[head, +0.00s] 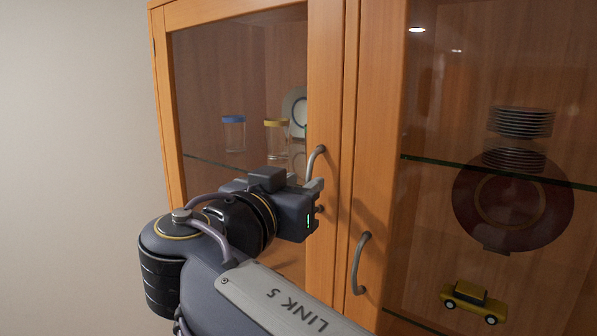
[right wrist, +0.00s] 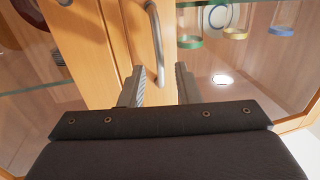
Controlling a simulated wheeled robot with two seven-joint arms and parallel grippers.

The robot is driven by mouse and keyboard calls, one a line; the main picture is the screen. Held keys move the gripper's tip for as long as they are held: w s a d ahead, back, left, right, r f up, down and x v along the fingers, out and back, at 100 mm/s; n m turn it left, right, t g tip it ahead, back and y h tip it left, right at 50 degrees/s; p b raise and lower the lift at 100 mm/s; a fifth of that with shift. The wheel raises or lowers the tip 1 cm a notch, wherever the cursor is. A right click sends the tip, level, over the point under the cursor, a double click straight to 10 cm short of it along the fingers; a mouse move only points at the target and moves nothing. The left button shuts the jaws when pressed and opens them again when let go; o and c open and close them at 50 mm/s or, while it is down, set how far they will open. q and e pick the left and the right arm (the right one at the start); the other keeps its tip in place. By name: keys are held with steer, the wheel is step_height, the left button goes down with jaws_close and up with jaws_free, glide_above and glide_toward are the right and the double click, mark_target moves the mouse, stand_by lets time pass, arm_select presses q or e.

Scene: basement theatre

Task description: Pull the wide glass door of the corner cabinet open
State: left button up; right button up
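The corner cabinet (head: 158,75) has two wooden-framed glass doors, both looking shut. The left door (head: 325,110) has a curved grey handle (head: 314,160) on its right stile. The right door (head: 375,150) has a similar handle (head: 360,262) on its left stile; which door is wider I cannot tell surely. My right gripper (head: 318,197) is at the left door's handle. In the right wrist view the handle (right wrist: 156,42) rises between the open fingers of my right gripper (right wrist: 161,84), with gaps showing on both sides. My left gripper is out of view.
Behind the left glass stand jars with a blue lid (head: 233,119) and a yellow lid (head: 277,122), and a plate (head: 295,108). Behind the right glass are stacked plates (head: 520,122), a dark red plate (head: 470,205) and a yellow toy car (head: 462,300). A bare wall (head: 70,150) is left.

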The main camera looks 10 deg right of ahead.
steer(key=shift+x, duration=1.05)
steer(key=shift+a, duration=0.1)
steer(key=shift+c, duration=0.4)
jaws_close()
